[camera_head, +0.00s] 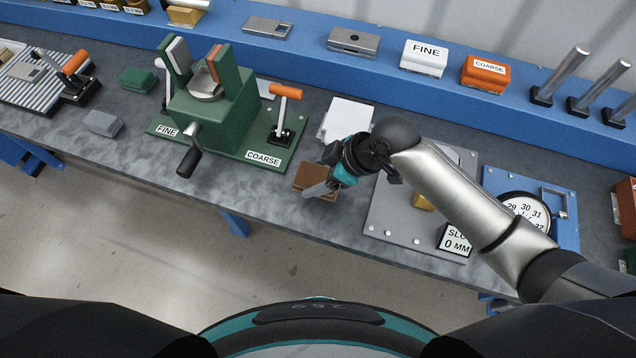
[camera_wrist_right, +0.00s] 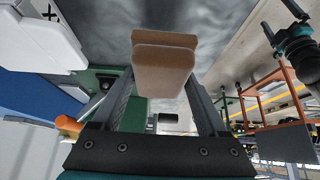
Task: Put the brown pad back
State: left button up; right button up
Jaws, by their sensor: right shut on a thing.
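The brown pad (camera_head: 314,180) is a small block near the front edge of the grey workbench, to the right of the green fixture. My right gripper (camera_head: 322,187) is shut on it. In the right wrist view the brown pad (camera_wrist_right: 163,62) sits between the two finger tips of the right gripper (camera_wrist_right: 165,75). I cannot tell in the head view whether the pad touches the bench. My left gripper is not in view.
The green fixture (camera_head: 205,110) with FINE and COARSE labels stands left of the gripper. A white pad (camera_head: 348,117) lies behind it. A grey plate (camera_head: 390,215) lies to the right. FINE (camera_head: 424,58) and COARSE (camera_head: 484,75) blocks sit on the blue shelf. Green (camera_head: 137,81) and grey (camera_head: 103,123) blocks lie left.

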notch_tip(320, 180, down, 3)
jog(key=shift+s+r, duration=0.1)
jog(key=shift+r, duration=0.1)
jog(key=shift+f, duration=0.65)
jog(key=shift+f, duration=0.2)
jog(key=o, duration=1.3)
jog(key=shift+f+b, duration=0.1)
jog(key=shift+b, duration=0.45)
jog(key=p+v, duration=0.2)
jog(key=v, duration=1.3)
jog(key=shift+d, duration=0.25)
